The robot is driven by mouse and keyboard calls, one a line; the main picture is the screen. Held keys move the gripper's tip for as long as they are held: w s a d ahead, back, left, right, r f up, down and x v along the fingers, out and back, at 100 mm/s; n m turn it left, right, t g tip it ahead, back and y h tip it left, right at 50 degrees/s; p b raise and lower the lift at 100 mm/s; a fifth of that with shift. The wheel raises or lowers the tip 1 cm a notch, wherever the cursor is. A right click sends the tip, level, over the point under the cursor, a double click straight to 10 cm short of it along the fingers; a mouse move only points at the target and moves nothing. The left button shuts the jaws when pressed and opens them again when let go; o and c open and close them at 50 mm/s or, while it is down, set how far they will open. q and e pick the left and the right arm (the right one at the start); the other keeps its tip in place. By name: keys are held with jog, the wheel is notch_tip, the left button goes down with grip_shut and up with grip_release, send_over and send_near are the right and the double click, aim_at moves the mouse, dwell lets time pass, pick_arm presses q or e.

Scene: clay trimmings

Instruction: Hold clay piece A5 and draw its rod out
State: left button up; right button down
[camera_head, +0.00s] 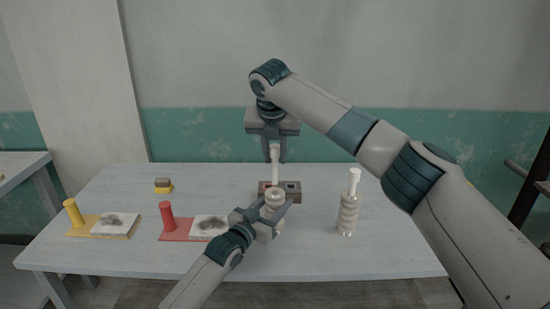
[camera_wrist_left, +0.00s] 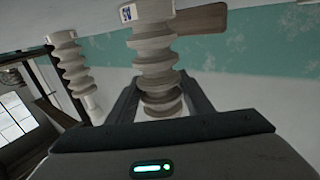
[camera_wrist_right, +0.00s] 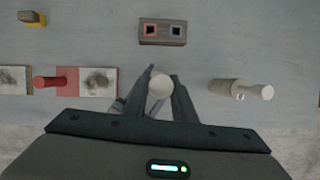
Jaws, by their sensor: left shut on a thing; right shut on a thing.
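The ribbed beige clay piece (camera_head: 274,197) stands upright at the table's front middle. My left gripper (camera_head: 268,216) is shut on it from the front. The left wrist view shows the piece (camera_wrist_left: 154,62) between the fingers, with a small label on its wide end that seems to read A5. A pale rod (camera_head: 275,170) rises above the clay piece. My right gripper (camera_head: 274,152) points down from above and is shut on the rod's upper part. The right wrist view shows the rod's round top (camera_wrist_right: 160,86). Whether the rod's lower end is inside the clay is hidden.
A second ribbed piece (camera_head: 348,215) with a rod stands to the right. A block with two sockets (camera_head: 292,188) lies behind. A red stand (camera_head: 173,234) and a yellow stand (camera_head: 81,230) with smudged white pads, and a small yellow-based brush (camera_head: 163,189), are at left.

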pick_arm(q)
jog(key=o, duration=1.6)
jog(key=v, duration=1.2)
